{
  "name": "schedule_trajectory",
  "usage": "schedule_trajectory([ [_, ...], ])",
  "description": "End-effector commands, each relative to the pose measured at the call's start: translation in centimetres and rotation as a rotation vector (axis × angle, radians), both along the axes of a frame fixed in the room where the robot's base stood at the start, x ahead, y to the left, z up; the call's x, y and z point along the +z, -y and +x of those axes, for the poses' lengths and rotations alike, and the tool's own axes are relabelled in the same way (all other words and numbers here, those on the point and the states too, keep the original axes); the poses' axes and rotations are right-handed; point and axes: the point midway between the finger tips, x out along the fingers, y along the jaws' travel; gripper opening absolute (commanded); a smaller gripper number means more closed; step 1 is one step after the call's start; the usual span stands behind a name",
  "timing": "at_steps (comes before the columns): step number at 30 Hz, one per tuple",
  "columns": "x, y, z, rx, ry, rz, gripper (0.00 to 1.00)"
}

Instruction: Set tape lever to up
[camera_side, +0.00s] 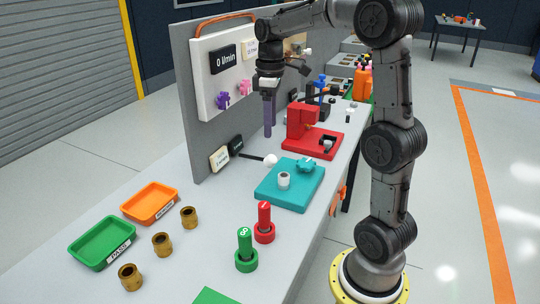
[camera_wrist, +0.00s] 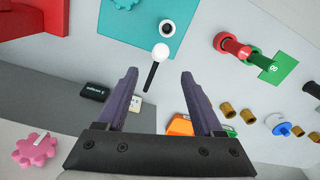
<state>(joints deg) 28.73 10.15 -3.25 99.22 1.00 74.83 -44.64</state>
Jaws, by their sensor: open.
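A lever with a black rod and a white ball knob (camera_side: 270,160) sticks out from the foot of the grey upright panel, roughly level, toward the teal block. Its knob (camera_wrist: 161,50) and rod also show in the wrist view, between the fingertips in the picture but beyond them. A white label plate (camera_side: 219,159) and a black label plate (camera_side: 236,145) stand at the panel's foot near the lever; I cannot read their words. My gripper (camera_side: 267,132) points down with purple fingers apart and empty, above the lever and not touching it.
The teal block (camera_side: 276,196) with a white cup is right of the lever. A red fixture (camera_side: 310,141) stands behind it. Red (camera_side: 264,222) and green (camera_side: 245,250) pegs, brass bushings, a green tray (camera_side: 76,250) and an orange tray (camera_side: 128,212) are nearer the front. Bench lies clear between lever and trays.

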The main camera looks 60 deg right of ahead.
Motion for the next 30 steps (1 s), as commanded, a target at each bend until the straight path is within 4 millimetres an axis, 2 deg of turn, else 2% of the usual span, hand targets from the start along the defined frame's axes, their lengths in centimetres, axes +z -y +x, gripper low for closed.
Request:
schedule_trajectory([
  [3, -2.6, -0.2, -0.1, 0.001, -0.006, 0.003, 0.69],
  [9, -6.4, -0.3, -0.1, 0.001, -0.005, 0.003, 0.69],
  [15, -9.0, -0.3, -0.1, 0.001, -0.004, 0.002, 0.69],
  [21, -10.0, -0.3, -0.1, 0.001, 0.0, 0.0, 0.69],
  [29, -10.1, -0.3, -0.1, 0.001, 0.0, 0.0, 0.69],
  [30, -10.1, -0.3, -0.1, 0.001, 0.0, 0.0, 0.61],
])
